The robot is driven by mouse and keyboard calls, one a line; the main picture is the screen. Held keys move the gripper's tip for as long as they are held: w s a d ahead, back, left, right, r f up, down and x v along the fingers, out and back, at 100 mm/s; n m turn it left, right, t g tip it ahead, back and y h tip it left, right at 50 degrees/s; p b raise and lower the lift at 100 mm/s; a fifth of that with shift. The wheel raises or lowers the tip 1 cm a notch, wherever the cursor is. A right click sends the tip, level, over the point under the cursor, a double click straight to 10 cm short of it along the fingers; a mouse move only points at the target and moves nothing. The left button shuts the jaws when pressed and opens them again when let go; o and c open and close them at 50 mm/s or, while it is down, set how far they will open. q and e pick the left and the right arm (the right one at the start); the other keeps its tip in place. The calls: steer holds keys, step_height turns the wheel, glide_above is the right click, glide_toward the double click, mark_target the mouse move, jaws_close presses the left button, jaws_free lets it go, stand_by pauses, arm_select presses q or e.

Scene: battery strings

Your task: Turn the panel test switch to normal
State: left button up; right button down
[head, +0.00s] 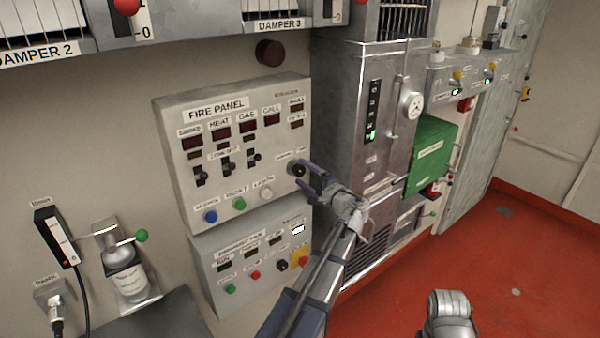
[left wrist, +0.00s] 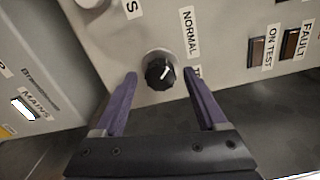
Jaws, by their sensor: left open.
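The panel test switch (head: 298,168) is a black rotary knob on a pale round base, low on the right side of the fire panel (head: 173,118). In the left wrist view the knob (left wrist: 158,74) has a white pointer mark slanting to the upper right. The NORMAL label (left wrist: 190,33) is above and right of it; a second label starting with T is mostly hidden by a finger. My left gripper (head: 302,174) is open, its purple fingers on either side of the knob with gaps between. Whether the fingertips reach the knob's depth is unclear.
Below is a second panel with a yellow-backed red knob (head: 303,258). Blue (head: 210,216), green (head: 239,203) and white (head: 266,193) buttons line the fire panel's lower edge. A steel cabinet (head: 345,100) stands close on the right. The red floor (head: 520,260) is clear.

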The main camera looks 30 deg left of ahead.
arm_select(q)
steer(key=v, duration=0.5)
steer(key=shift+s+d, duration=0.2)
steer(key=shift+d, duration=0.15)
steer(key=s+d+f+n+g+h+b, duration=0.1)
steer(key=s+d+f+n+g+h, duration=0.15)
steer(key=s+d+f+h, duration=0.55)
steer(key=s+d+f+n+g+h+b, duration=0.1)
steer(key=s+d+f+g+h, duration=0.2)
steer(key=s+d+f, duration=0.8)
steer(key=s+d+f+g+h+b, duration=0.1)
steer(key=s+d+f+h, duration=0.3)
steer(key=d, duration=0.7)
steer(key=shift+s+f+m+g, duration=0.35)
steer(key=shift+s+f, duration=0.4)
steer(key=shift+f, duration=0.2)
steer(key=shift+d, duration=0.15)
